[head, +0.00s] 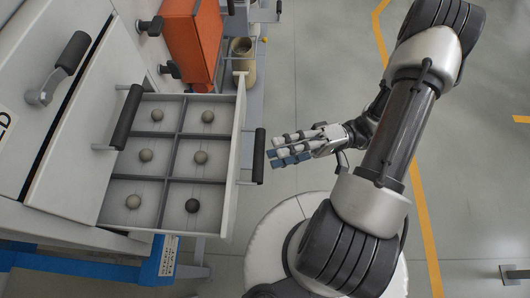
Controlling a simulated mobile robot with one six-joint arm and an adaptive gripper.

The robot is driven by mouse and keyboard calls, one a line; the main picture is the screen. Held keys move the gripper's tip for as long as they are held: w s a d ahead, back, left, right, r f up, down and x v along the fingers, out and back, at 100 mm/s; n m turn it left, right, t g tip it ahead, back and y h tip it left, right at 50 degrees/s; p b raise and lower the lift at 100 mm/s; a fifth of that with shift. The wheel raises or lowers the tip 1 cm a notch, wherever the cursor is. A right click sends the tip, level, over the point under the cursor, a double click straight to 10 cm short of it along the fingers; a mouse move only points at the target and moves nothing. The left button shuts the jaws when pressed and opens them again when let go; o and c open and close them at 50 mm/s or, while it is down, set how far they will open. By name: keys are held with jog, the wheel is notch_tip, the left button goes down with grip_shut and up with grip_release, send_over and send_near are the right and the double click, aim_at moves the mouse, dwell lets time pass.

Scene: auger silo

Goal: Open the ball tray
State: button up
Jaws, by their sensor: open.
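The ball tray (239,120) is a white drawer that stands pulled out from the cabinet at the left. Grey dividers split it into several compartments, with one ball in each that shows. Most balls are tan or brown, and one ball (192,206) at the near right is darker. A dark bar handle (259,155) is on the tray's front. My gripper (282,149) is open, with its fingers pointing left at this handle. The fingertips are just right of the handle, and a small gap seems to show between them.
A second dark handle (126,117) sits over the tray's back end. The cabinet front carries another handle (62,68). An orange box (192,42) and a tan cup-like container (243,60) are beyond the tray. A blue bar (70,265) is below. Open floor (325,95) lies to the right.

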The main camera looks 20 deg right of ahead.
jog(key=d+f, duration=0.1)
jog(key=d, duration=0.5)
jog(key=shift+a, duration=0.1)
dwell(0.3)
